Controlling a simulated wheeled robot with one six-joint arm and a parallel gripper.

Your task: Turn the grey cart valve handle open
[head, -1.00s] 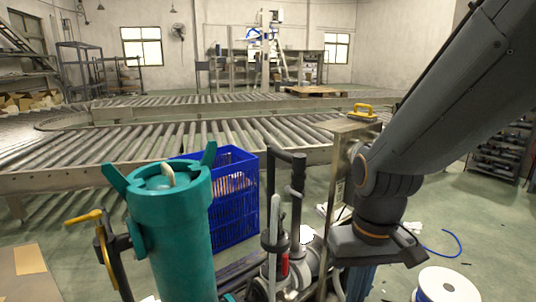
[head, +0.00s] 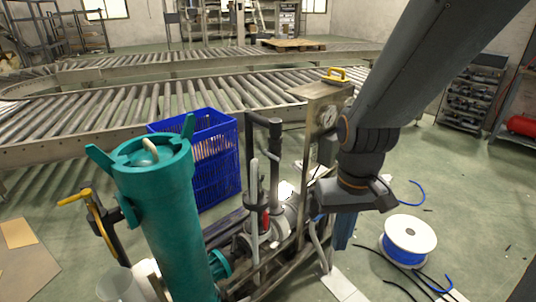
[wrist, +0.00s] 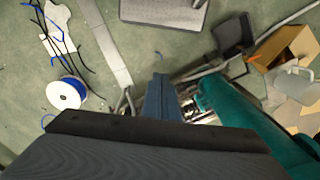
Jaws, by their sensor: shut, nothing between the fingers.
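The cart (head: 275,265) stands in the middle foreground of the head view, with black pipes and a panel on it. A slim light grey upright lever (head: 254,190) beside a red part looks like the valve handle; I cannot be sure of it or its setting. My gripper (head: 342,242) points down to the right of the cart's panel, with its blue fingers shut and empty, apart from the lever. In the wrist view the blue fingers (wrist: 161,84) also show shut. I cannot make out the handle there.
A teal cylinder (head: 160,215) stands left of the cart and beside my fingers in the wrist view. A panel with a gauge (head: 318,120) rises between lever and gripper. A blue crate (head: 215,175) and roller conveyor (head: 100,110) lie behind. A cable spool (head: 408,238) stands right.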

